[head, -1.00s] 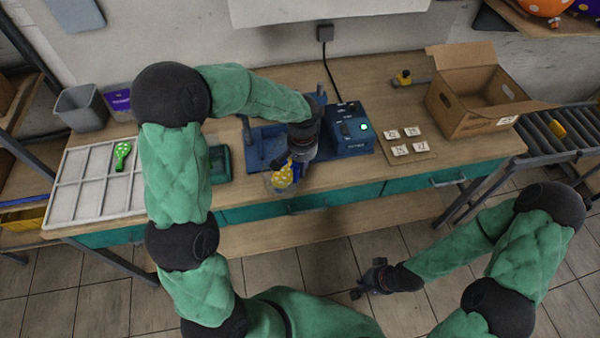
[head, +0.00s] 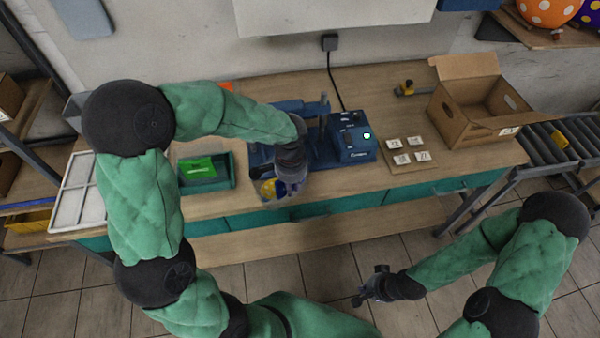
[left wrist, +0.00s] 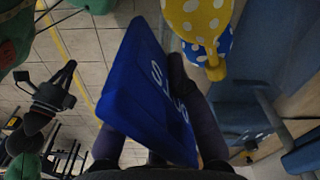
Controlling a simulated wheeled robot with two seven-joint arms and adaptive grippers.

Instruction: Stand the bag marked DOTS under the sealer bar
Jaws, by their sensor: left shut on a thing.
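My left gripper (head: 288,180) is shut on the bag marked DOTS, at the front table edge before the sealer. The bag's blue header (left wrist: 150,85) shows in the left wrist view, tilted, with white letters partly hidden by a finger. Yellow and blue dotted balloons (left wrist: 195,22) hang at it; the yellow one (head: 267,188) also shows in the head view. The blue sealer (head: 353,140) has a lit green lamp. Its bar (head: 290,107) is partly hidden behind my left arm. The bag is apart from the bar. My right gripper (head: 368,288) is open and empty over the floor.
A green tray (head: 215,184) stands left of the sealer, and a white divided tray (head: 75,200) farther left. Small cards (head: 402,158) lie right of the sealer. An open cardboard box (head: 470,112) stands at the right table end, beside a roller conveyor (head: 560,140).

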